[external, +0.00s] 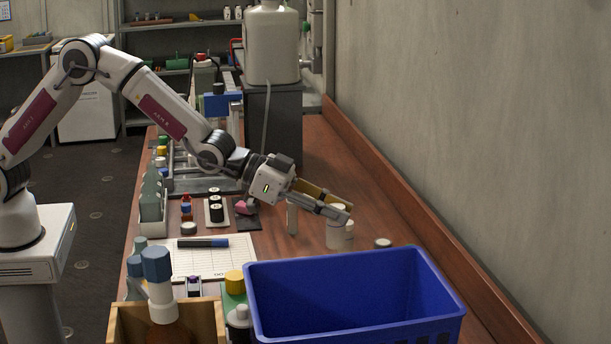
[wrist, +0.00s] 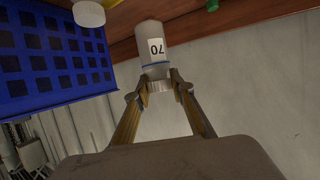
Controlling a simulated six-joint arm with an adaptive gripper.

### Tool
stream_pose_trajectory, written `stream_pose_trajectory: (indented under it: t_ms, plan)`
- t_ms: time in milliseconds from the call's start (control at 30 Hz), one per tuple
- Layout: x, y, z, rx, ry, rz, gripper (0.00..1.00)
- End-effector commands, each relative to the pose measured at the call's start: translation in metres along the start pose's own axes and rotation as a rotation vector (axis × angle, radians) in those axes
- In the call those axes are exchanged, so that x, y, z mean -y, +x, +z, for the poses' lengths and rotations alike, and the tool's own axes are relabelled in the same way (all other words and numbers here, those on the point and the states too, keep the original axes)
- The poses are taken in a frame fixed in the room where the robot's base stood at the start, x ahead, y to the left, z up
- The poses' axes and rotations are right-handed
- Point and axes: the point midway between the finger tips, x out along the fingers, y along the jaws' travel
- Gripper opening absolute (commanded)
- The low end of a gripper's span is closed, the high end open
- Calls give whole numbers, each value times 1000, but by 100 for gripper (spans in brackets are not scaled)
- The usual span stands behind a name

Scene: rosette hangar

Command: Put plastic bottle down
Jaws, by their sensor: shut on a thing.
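The white plastic bottle (external: 336,238) is upright under my gripper, just behind the blue crate. In the wrist view the bottle (wrist: 151,36) shows a label reading 70, a blue band and a grey neck or cap. My gripper (external: 338,212) is shut on that grey top end, with one fingertip on each side in the wrist view (wrist: 158,84). The bottle's base is at or very near the wooden bench (external: 300,150); I cannot tell whether it touches.
The blue crate (external: 350,262) stands in front, close to the bottle. A small round lid-like thing (external: 383,243) lies to the bottle's right. A grey cylinder (external: 292,218) stands to its left. A wooden edge and the wall (external: 450,120) bound the right. Bare bench lies behind.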

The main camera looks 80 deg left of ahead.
Motion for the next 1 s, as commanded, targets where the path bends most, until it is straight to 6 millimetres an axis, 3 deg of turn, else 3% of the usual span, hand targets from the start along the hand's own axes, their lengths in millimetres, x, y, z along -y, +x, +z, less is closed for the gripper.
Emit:
stream_pose_trajectory:
  t_ms: [467,1000]
  plan:
    - [-4,2,2,1,2,4,13]
    - [-3,24,55,0,2,3,13]
